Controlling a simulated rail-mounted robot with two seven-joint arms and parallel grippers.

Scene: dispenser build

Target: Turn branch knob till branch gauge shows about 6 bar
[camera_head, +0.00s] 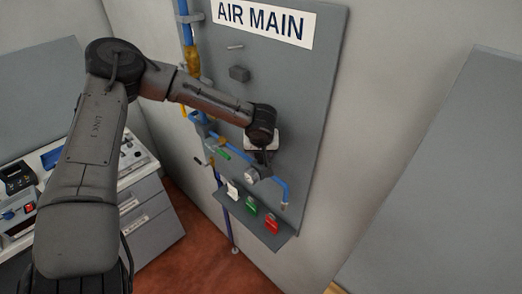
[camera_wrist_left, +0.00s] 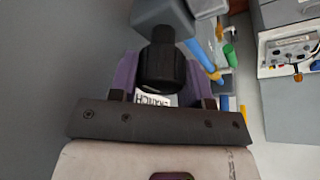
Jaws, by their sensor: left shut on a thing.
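My left gripper (camera_head: 263,156) is at the lower middle of the AIR MAIN panel (camera_head: 308,70). In the left wrist view, the purple fingers of my left gripper (camera_wrist_left: 162,75) are on either side of a black round knob (camera_wrist_left: 162,68) and shut on it. The knob sits on a grey block (camera_wrist_left: 165,18). A white label (camera_wrist_left: 152,100), partly covered, shows behind the knob. In the head view the gripper and wrist hide the knob. A small round dial (camera_head: 251,177) shows just below the gripper; its reading is too small to make out. My right gripper is not in view.
Blue pipe (camera_head: 285,190) runs beside and below the gripper. A green handle (camera_head: 222,153) is close on its left. A shelf (camera_head: 262,232) below holds white, green and red items. A bench with devices (camera_head: 130,160) stands at left. The panel's right side is clear.

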